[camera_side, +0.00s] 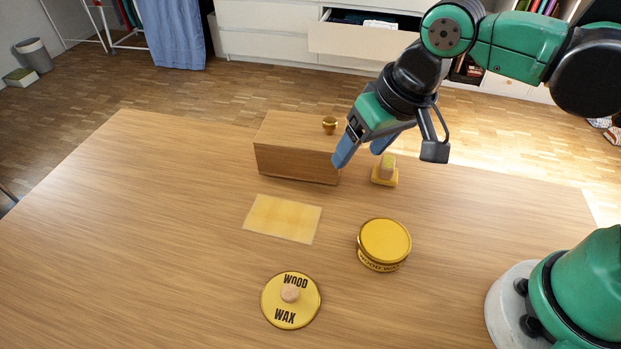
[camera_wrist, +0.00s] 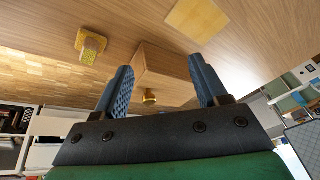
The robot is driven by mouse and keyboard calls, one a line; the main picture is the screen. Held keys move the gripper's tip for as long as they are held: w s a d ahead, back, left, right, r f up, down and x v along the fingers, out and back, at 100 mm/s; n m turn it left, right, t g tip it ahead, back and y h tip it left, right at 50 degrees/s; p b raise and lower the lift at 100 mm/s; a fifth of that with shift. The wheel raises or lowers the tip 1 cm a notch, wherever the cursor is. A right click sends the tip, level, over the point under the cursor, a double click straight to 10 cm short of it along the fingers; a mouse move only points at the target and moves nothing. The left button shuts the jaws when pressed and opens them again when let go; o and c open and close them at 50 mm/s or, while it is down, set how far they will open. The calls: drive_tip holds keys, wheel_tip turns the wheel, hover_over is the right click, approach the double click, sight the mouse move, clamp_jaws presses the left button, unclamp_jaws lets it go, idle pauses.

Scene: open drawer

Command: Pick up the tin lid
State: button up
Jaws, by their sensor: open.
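My gripper (camera_side: 362,156) is open and empty, with blue fingers, up near the wooden drawer box and well away from the lid. In the wrist view my two fingers (camera_wrist: 163,90) are spread apart with the drawer box between them. The lid is not in the wrist view.
A wooden drawer box (camera_side: 285,160) with a brass knob (camera_side: 329,125) sits at the back; it also shows in the wrist view (camera_wrist: 165,70). A yellow block on a base (camera_side: 386,172) stands right of it. A yellow cloth (camera_side: 283,219) lies flat in front. The table's left is clear.

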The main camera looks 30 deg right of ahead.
drive_tip(key=s+a+f+g, duration=0.2)
drive_tip(key=a+f, duration=0.1)
drive_tip(key=a, duration=0.5)
drive_tip(key=g+h, duration=0.2)
hover_over(290, 292)
wheel_tip(290, 292, down, 3)
drive_tip(key=shift+f, duration=2.8)
clamp_jaws()
